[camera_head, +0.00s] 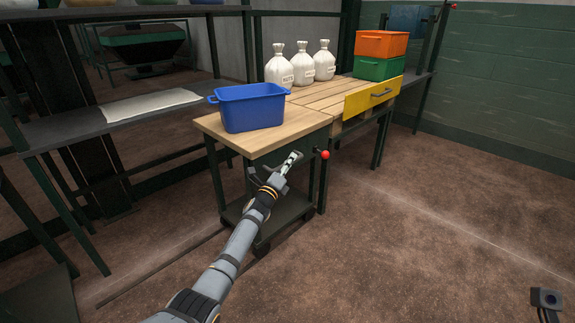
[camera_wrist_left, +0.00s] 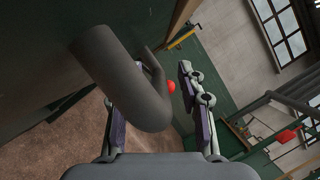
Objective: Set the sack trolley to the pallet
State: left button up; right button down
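The sack trolley (camera_head: 278,138) has a wooden top, dark green legs and a low dark shelf on wheels. It stands at the near left end of the slatted wooden pallet (camera_head: 322,93); I cannot tell if they touch. My left gripper (camera_head: 283,168) is at the trolley's near side, below the top. In the left wrist view a thick grey bent bar (camera_wrist_left: 122,75), seemingly the trolley's handle, passes in front of the left finger. The fingers (camera_wrist_left: 162,72) stand apart, with no grip on the bar visible.
A blue bin (camera_head: 252,108) sits on the trolley. Several white sacks, an orange crate (camera_head: 381,44) and a green crate (camera_head: 379,68) stand behind. A red ball (camera_head: 325,154) is at the trolley's right corner. A dark shelf (camera_head: 110,112) stands left. Floor at right is clear.

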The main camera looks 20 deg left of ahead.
pick_arm(q)
jog(key=v, duration=1.2)
